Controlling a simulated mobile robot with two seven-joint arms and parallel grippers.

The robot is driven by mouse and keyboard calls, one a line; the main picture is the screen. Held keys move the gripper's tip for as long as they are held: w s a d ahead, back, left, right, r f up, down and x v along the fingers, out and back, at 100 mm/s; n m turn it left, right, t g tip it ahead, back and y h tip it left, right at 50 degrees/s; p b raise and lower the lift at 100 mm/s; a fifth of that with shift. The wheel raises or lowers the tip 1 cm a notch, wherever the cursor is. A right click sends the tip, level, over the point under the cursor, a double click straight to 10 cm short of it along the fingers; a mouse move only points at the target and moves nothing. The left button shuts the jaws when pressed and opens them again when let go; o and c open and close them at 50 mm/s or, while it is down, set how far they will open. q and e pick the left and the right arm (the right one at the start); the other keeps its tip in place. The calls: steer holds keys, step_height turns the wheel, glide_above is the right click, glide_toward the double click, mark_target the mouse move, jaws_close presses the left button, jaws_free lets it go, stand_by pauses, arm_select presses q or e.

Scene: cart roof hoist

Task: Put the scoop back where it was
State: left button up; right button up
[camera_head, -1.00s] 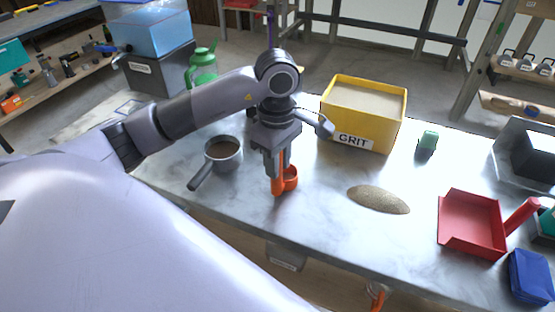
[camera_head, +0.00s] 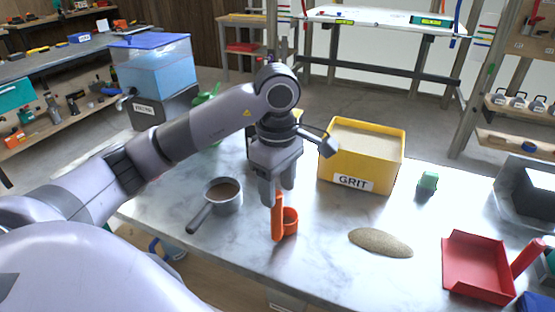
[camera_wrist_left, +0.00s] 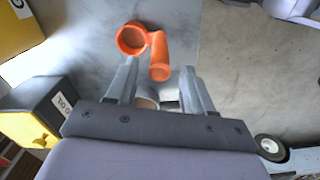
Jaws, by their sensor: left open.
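The orange scoop (camera_head: 289,222) stands on the grey table (camera_head: 325,265), its handle pointing up and its round cup to the right of the handle. My left gripper (camera_head: 279,195) is open, with its fingers pointing down at the top of the handle. In the left wrist view the scoop (camera_wrist_left: 131,40) lies just beyond the open fingertips (camera_wrist_left: 160,72), with the handle's end in line with the gap. The fingers look clear of most of the handle. My right gripper is not in view.
A yellow GRIT box (camera_head: 360,183) is behind right. A grit pile (camera_head: 380,242), a small green item (camera_head: 428,182) and a red dustpan (camera_head: 478,265) lie to the right. The table front is clear.

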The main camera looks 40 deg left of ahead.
arm_select(q)
step_height(320, 180, up, 7)
steer(key=shift+f+p, duration=0.15)
steer(key=shift+p, duration=0.45)
stand_by(0.3)
